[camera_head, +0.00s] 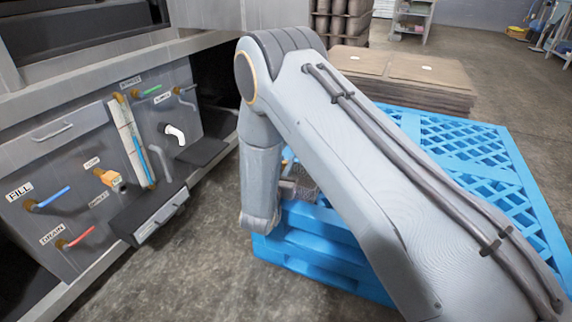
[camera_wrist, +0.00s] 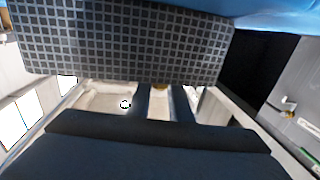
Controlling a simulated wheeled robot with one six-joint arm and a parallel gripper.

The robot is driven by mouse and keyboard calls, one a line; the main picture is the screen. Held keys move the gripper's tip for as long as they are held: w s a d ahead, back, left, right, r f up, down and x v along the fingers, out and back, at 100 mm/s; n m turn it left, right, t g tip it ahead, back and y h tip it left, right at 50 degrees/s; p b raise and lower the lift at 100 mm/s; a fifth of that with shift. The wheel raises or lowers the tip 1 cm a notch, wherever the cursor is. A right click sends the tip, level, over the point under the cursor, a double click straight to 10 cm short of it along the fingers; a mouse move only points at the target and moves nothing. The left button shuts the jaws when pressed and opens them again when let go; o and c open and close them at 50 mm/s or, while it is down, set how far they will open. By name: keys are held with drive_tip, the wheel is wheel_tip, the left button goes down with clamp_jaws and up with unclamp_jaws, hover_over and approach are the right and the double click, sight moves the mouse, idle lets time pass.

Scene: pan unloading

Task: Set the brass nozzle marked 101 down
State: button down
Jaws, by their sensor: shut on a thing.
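In the head view my gripper (camera_head: 292,187) is low beside the blue pallet, mostly hidden behind my own arm. In the wrist view a dark gridded pad fills the top and a plain dark bar fills the bottom, with a narrow gap between them where my gripper (camera_wrist: 158,101) closes. A small brass-coloured bit of the nozzle (camera_wrist: 160,87) shows at the upper edge of that gap. The rest of the nozzle and its mark 101 are hidden. My gripper is shut on it.
At left stands a grey panel with labelled, coloured valve handles (camera_head: 50,198) and a dark tray (camera_head: 150,215) jutting out. Bare floor (camera_head: 190,275) lies between panel and pallet.

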drive_tip(key=shift+f, duration=0.35)
drive_tip(key=shift+f, duration=0.2)
drive_tip(key=c, duration=1.6)
unclamp_jaws()
